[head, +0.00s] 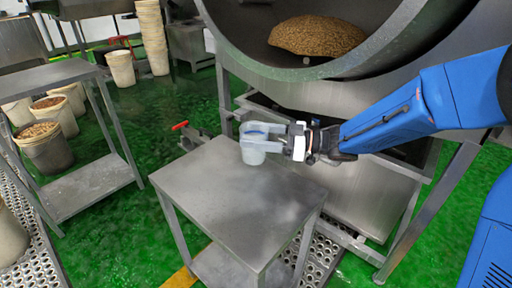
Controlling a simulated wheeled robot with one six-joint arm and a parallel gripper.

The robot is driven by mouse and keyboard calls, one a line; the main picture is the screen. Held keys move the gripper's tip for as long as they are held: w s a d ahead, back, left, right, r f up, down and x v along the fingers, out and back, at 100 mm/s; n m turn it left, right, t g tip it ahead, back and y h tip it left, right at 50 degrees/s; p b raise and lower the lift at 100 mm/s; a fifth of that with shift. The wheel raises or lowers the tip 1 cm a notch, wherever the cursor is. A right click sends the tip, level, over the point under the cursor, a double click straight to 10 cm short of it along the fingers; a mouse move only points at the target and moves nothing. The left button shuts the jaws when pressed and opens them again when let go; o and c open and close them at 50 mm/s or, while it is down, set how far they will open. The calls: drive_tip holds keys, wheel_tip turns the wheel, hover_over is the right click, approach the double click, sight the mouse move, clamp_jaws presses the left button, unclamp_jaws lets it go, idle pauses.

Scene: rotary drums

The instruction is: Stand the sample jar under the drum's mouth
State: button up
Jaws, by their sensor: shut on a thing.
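The sample jar (253,156) is a small whitish, translucent tub with a blue band near its top. My gripper (262,137) is shut on it, with the fingers around its upper part. The jar is at the back part of a small steel table (220,203); I cannot tell whether its base touches the top. The drum (375,72) is a big steel cylinder at the upper right. Its wide round mouth holds a heap of brown grains (317,35). The jar is in front of and below the mouth's lower left rim.
A steel shelf table (92,186) stands at the left, with buckets of grains (46,147) behind it. Stacked white buckets (152,37) stand at the back. A red-handled valve (180,126) is behind the small table. The front of the tabletop is clear. Green floor lies between the tables.

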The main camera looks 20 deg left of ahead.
drive_tip(key=shift+f, duration=1.9)
drive_tip(key=shift+f, duration=0.15)
drive_tip(key=o, duration=1.1)
drive_tip(key=shift+r, duration=0.2)
drive_tip(key=d, duration=0.4)
drive_tip(key=w+d, duration=0.1)
drive_tip(key=d, duration=0.6)
drive_tip(key=shift+w+d, duration=0.25)
drive_tip(key=shift+d, duration=0.15)
